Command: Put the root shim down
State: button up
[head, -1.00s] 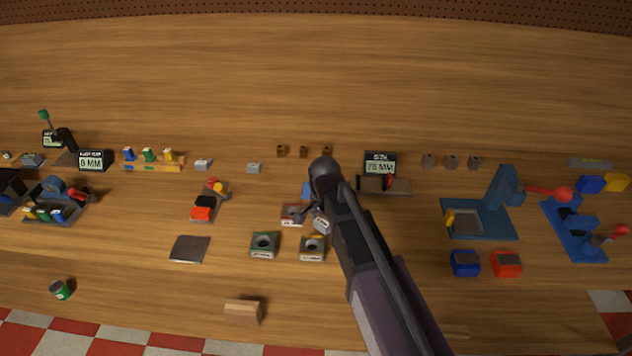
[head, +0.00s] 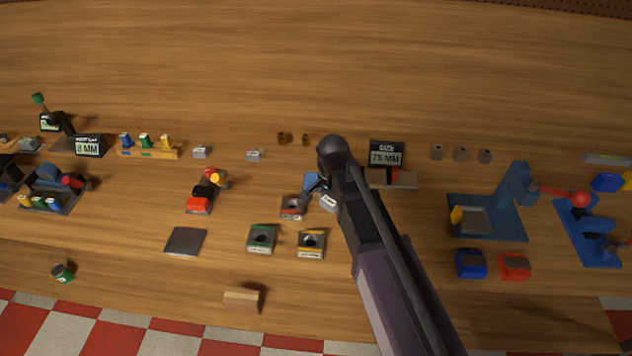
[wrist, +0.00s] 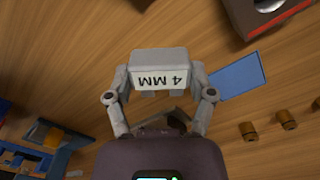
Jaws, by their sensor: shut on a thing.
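The root shim, a light grey block marked 4 MM (wrist: 160,68), is between the two fingers of my gripper (wrist: 158,84) in the wrist view. It faces the wrist camera with its lettering upside down. The head view shows the shim (head: 329,203) at the end of my arm, with my gripper (head: 322,194) partly hidden behind the arm. A flat blue patch (wrist: 238,76) lies to the right of the shim in the wrist view. It also shows in the head view (head: 310,182), just up and left of the shim. The shim's height above the table is unclear.
A red-marked block (head: 292,207), a green-marked block (head: 262,239) and a yellow-marked block (head: 311,243) stand near the gripper. A 75 MM display (head: 386,154) and a blue fixture (head: 487,218) are to the right. Two small grey blocks (head: 254,155) (head: 201,152) stand left. The far table is clear.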

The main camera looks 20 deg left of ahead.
jog(key=n, duration=0.4)
jog(key=shift+s+d+f, duration=0.2)
jog(key=shift+s+d, duration=0.2)
jog(key=shift+s+d+f+n+b, duration=0.1)
jog(key=shift+d+n+b, duration=0.1)
jog(key=shift+n, duration=0.65)
jog(key=shift+s+d+n+b, duration=0.1)
jog(key=shift+n+b, duration=0.05)
jog(key=shift+n, duration=0.7)
jog(key=shift+w+a, duration=0.1)
jog(key=b, duration=0.1)
send_near(316, 180)
jog(key=s+f, duration=0.1)
jog(key=s+d+f, duration=0.1)
jog(key=s+f, duration=0.1)
jog(key=shift+s+d+f, duration=0.2)
jog(key=shift+d, duration=0.1)
jog(key=shift+w+a, duration=0.15)
jog(key=shift+w, duration=0.05)
jog(key=shift+w+a+f+b, duration=0.3)
jog(key=shift+f+b, duration=0.2)
jog(key=shift+b, duration=0.2)
jog(key=shift+d+f+b, duration=0.1)
jog(key=shift+f+b, duration=1.25)
